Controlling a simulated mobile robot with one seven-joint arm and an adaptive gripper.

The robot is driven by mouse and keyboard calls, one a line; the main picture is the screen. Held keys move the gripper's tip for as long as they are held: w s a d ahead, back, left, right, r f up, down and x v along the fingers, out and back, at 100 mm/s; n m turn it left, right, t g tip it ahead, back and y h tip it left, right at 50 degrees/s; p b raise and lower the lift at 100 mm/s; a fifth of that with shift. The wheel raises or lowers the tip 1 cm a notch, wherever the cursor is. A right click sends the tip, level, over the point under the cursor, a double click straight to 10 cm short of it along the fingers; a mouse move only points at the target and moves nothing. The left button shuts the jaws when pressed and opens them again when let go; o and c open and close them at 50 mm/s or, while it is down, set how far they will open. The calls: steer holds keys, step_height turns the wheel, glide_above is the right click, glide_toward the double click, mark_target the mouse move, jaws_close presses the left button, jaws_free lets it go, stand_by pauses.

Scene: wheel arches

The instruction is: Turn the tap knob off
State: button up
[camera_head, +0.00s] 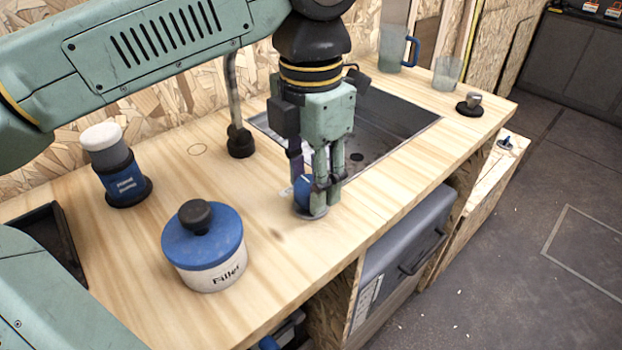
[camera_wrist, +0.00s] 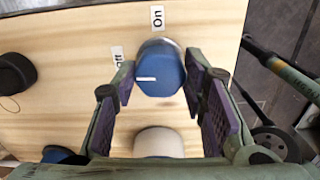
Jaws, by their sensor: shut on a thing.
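The blue tap knob (camera_wrist: 163,66) stands on the wooden worktop, with a white line on its top that points left in the wrist view. The "On" label (camera_wrist: 157,17) lies above the knob there. The partly hidden "Off" label (camera_wrist: 117,57) lies at its upper left. My gripper (camera_wrist: 163,88) has a purple-padded finger on each side of the knob and is shut on it. In the head view my gripper (camera_head: 322,190) points down at the worktop, and its fingers partly hide the knob (camera_head: 302,188).
A sink (camera_head: 385,125) lies behind my gripper, with the tap base (camera_head: 240,142) to its left. A blue-lidded "Filler" jar (camera_head: 208,255) and a blue container with a white top (camera_head: 120,170) stand at left. A blue-handled jug (camera_head: 393,45) and a glass (camera_head: 447,72) stand at back right.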

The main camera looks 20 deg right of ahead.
mark_target(311, 183)
steer(key=shift+n, duration=0.4)
steer(key=o, duration=1.2)
steer(key=shift+c, duration=0.2)
step_height(311, 183, up, 8)
steer(key=shift+f, duration=0.25)
steer(key=shift+s, duration=0.1)
